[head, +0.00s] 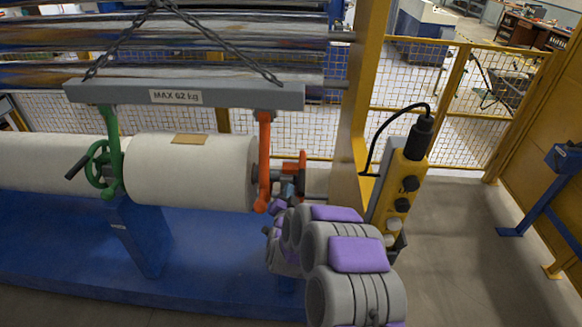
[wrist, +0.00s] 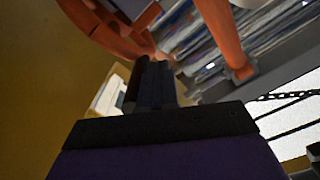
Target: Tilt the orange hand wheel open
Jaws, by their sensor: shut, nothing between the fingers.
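The orange hand wheel (head: 302,168) is seen nearly edge-on at the right end of the white roller (head: 190,170), beside the orange hanger arm (head: 264,160). In the wrist view the orange wheel's curved rim (wrist: 108,30) fills the upper left, and the orange arm (wrist: 222,35) runs down at its right. My gripper (head: 287,190) is just below and in front of the wheel, partly hidden by my own arm. In the wrist view my gripper (wrist: 153,75) has its dark fingers together and empty, with the tips close to the rim. I cannot tell whether they touch it.
A grey lifting beam (head: 185,95) hangs on chains above the roller. A green hand wheel (head: 100,168) is at the roller's left end. A yellow post with a control box (head: 400,190) stands close to my arm's right. A blue base (head: 60,240) lies below.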

